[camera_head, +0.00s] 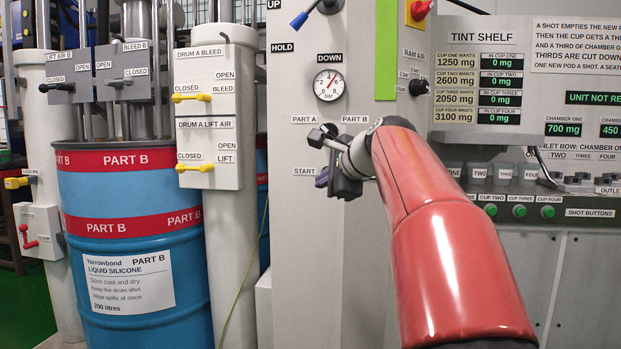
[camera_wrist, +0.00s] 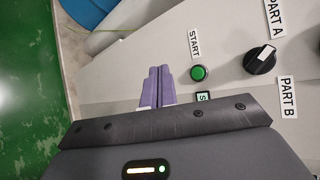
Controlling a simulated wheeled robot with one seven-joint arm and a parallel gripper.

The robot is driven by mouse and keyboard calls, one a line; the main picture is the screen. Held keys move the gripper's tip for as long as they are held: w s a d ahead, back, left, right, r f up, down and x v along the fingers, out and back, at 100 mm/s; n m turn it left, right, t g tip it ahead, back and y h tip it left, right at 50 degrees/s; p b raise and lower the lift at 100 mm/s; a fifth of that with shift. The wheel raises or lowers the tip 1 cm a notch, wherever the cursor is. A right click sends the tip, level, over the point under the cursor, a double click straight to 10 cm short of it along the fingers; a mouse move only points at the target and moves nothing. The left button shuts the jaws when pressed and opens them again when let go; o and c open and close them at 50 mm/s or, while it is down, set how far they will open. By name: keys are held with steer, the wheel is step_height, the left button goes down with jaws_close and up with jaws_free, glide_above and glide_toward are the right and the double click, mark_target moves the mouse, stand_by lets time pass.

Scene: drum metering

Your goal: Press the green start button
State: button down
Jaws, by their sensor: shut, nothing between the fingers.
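The green start button (camera_wrist: 200,73) sits on the grey panel in the wrist view, beside the START label (camera_wrist: 194,43). My gripper (camera_wrist: 158,70) has its purple fingers together, empty, to the left of the button in that view. A sideways gap shows between fingertips and button. How far the tips are from the panel surface I cannot tell. In the head view my gripper (camera_head: 322,181) is in front of the panel by the START label (camera_head: 304,171), and the button is hidden there behind my gripper.
A black selector knob (camera_wrist: 261,60) marked PART A and PART B is right of the button in the wrist view. A pressure gauge (camera_head: 329,85) is above my gripper. The blue Part B drum (camera_head: 130,250) stands left, and several green shot buttons (camera_head: 519,211) are at right.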

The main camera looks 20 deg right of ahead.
steer(key=w+d+p, duration=0.5)
steer(key=w, duration=0.2)
steer(key=shift+w, duration=0.15)
stand_by(0.4)
stand_by(2.0)
steer(key=shift+w+d+p, duration=0.25)
steer(key=shift+w+p, duration=0.05)
steer(key=shift+p, duration=0.15)
